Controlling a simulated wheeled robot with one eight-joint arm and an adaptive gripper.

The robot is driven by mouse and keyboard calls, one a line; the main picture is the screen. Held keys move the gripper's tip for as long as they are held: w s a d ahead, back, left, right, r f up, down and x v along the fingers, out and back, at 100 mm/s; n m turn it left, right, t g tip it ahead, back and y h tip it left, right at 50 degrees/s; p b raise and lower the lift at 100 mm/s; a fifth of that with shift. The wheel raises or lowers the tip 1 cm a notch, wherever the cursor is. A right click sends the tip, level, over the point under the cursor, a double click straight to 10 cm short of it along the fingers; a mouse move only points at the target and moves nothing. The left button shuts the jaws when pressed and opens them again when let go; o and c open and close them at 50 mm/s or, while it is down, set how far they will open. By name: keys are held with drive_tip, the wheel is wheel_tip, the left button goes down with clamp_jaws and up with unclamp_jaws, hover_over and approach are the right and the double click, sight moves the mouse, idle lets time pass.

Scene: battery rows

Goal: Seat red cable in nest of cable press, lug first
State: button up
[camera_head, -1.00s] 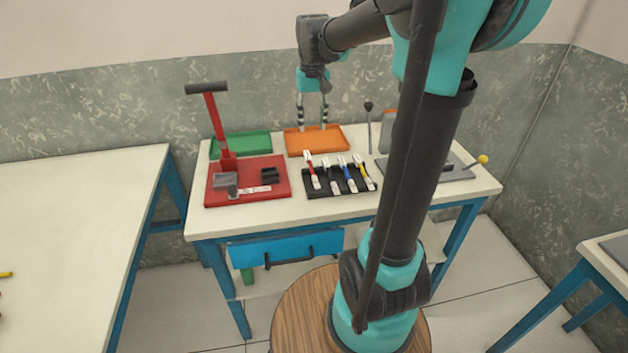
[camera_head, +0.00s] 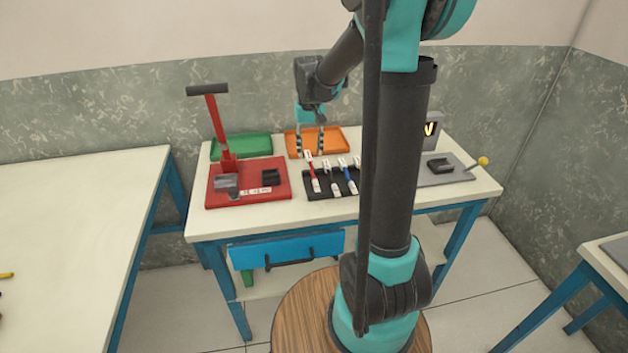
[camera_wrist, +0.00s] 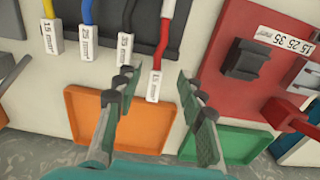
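The red cable (camera_head: 312,171) lies at the left end of the black cable rack (camera_head: 327,195), with white ends. In the wrist view the red cable (camera_wrist: 165,38) has a white tag (camera_wrist: 154,86) at the end nearest me. My gripper (camera_head: 310,152) is open and empty, pointing down above the orange tray's front part. In the wrist view the tag shows between and beyond its two fingers (camera_wrist: 155,88). The red cable press (camera_head: 219,197) stands left of the rack, with its lever upright. A black notched block (camera_head: 270,176), likely the nest, sits on its base.
Black, blue and yellow-wired cables lie beside the red one. An orange tray (camera_head: 335,134) and a green tray (camera_head: 258,146) stand behind. A grey fixture (camera_head: 437,178) with a yellow-knobbed lever is at the right. A blue drawer (camera_head: 285,250) is under the table front.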

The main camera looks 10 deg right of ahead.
sight(310, 164)
drive_tip(key=shift+f, duration=2.7)
drive_tip(key=shift+c, duration=0.3)
clamp_jaws()
